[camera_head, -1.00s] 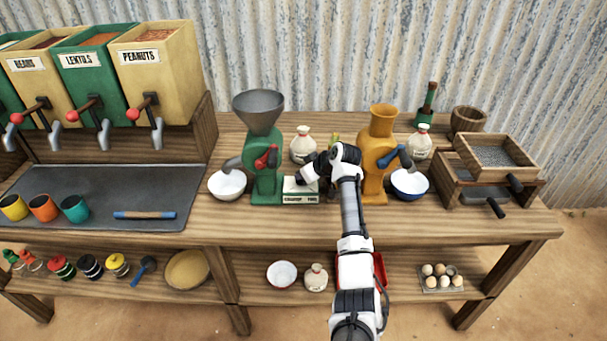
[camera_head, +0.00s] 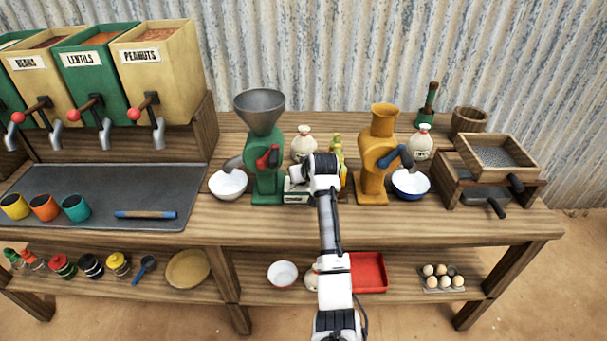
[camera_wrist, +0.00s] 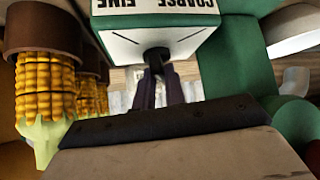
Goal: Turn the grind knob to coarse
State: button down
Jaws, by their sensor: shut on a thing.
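The green grinder (camera_head: 266,165) stands on the bench with a pale control box (camera_head: 294,197) at its base, partly hidden by my arm. In the wrist view the box's white face (camera_wrist: 120,42) reads COARSE and FINE upside down, with a line on each side. A dark knob (camera_wrist: 157,56) sits at the middle of that face. My gripper (camera_wrist: 158,75) has its dark fingers closed around the knob. The knob's exact pointing direction cannot be told. In the head view my wrist covers the knob and fingers.
Corn cobs (camera_wrist: 45,95) stand close on the left in the wrist view. An orange grinder (camera_head: 376,170) with a blue bowl (camera_head: 410,184) is to the right. A white bowl (camera_head: 228,184) is left of the green grinder, and a white sack (camera_head: 303,142) stands behind.

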jog(key=shift+m+h, duration=0.3)
jog(key=shift+m, duration=0.1)
jog(key=c, duration=1.5)
grip_release()
jog(key=shift+o, duration=0.2)
jog(key=b+v, duration=0.3)
jog(key=v, duration=1.1)
jog(key=shift+b, duration=0.35)
jog(key=shift+a+f, duration=0.1)
